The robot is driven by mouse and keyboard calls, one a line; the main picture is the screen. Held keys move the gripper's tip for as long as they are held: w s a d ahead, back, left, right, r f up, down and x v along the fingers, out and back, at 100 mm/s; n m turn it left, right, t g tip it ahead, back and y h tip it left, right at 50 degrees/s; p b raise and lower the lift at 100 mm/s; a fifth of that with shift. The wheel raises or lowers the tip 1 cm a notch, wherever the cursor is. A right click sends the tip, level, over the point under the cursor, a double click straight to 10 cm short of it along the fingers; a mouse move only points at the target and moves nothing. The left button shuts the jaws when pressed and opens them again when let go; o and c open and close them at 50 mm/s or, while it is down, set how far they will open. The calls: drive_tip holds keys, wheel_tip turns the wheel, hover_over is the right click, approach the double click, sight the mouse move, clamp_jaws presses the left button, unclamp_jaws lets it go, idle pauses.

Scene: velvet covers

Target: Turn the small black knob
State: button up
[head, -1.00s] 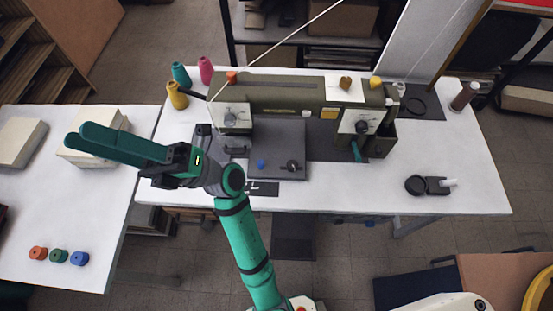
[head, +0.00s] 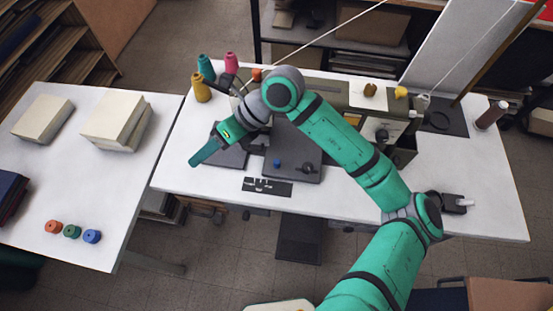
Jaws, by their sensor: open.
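A small black knob (head: 309,168) sits on the dark grey plate (head: 291,141) in front of the sewing machine, right of a small blue piece (head: 277,163). The knob is in clear view. My gripper (head: 197,160) is up and to the left of the knob, over the left end of the white table, with its teal fingers pointing down and left. It is open, though the gap between the fingers hardly shows from here. Nothing shows in it. My arm covers much of the olive sewing machine (head: 350,92).
Yellow, teal and pink thread cones (head: 200,88) stand behind my gripper. A dark strip with light marks (head: 266,187) lies at the table's front edge. The left table holds fabric stacks (head: 116,121) and several spools (head: 73,231).

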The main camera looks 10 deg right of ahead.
drive_tip(key=w+d+f+m+t+h, duration=0.1)
drive_tip(key=d+f+h, duration=0.2)
drive_tip(key=d, duration=0.5)
drive_tip(key=w+d+f+h, duration=0.1)
drive_tip(key=d+f+h, duration=0.15)
drive_tip(key=d, duration=0.45)
drive_tip(key=m+h, duration=0.2)
drive_tip(key=h, duration=0.2)
approach(308, 166)
wheel_tip(308, 166, down, 8)
drive_tip(key=shift+f, duration=0.15)
drive_tip(key=shift+n, duration=0.3)
drive_tip(key=c, duration=1.1)
